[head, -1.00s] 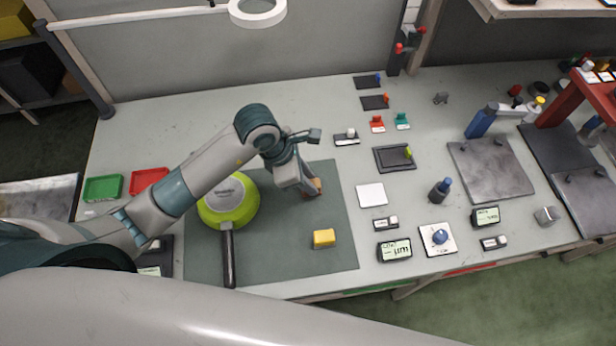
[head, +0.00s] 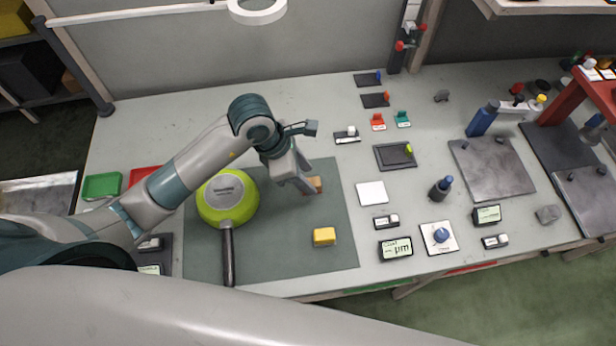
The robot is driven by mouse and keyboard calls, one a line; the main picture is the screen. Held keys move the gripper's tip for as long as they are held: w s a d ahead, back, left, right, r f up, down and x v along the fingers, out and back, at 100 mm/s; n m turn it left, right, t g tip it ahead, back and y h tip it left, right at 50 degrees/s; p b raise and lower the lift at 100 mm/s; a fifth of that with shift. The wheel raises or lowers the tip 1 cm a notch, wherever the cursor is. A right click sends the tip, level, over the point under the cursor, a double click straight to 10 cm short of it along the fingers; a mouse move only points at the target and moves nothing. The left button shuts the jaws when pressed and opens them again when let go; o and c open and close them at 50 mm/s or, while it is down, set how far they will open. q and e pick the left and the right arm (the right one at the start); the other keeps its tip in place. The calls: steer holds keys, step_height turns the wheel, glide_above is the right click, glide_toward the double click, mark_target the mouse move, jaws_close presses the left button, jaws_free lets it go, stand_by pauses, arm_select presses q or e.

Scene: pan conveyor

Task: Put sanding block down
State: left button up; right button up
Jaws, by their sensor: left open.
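The sanding block (head: 315,184), a small brown-orange block, rests on the dark green mat (head: 290,262), right of the pan. My left gripper (head: 304,189) is open just at the block's left side and hides part of it. From this view I cannot tell whether a finger still touches the block. My right gripper is not in view.
A lime-green pan (head: 208,208) lies upside down on the mat, its dark handle towards me. A yellow block (head: 324,236) sits nearer the front. A white square (head: 371,193) and several small tools stand right of the mat. The mat's front middle is clear.

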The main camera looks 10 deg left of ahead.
arm_select(q)
steer(key=b+v, duration=0.2)
steer(key=v, duration=0.8)
steer(key=shift+b, duration=0.35)
steer(key=shift+r, duration=0.1)
stand_by(0.8)
steer(key=shift+c, duration=0.7)
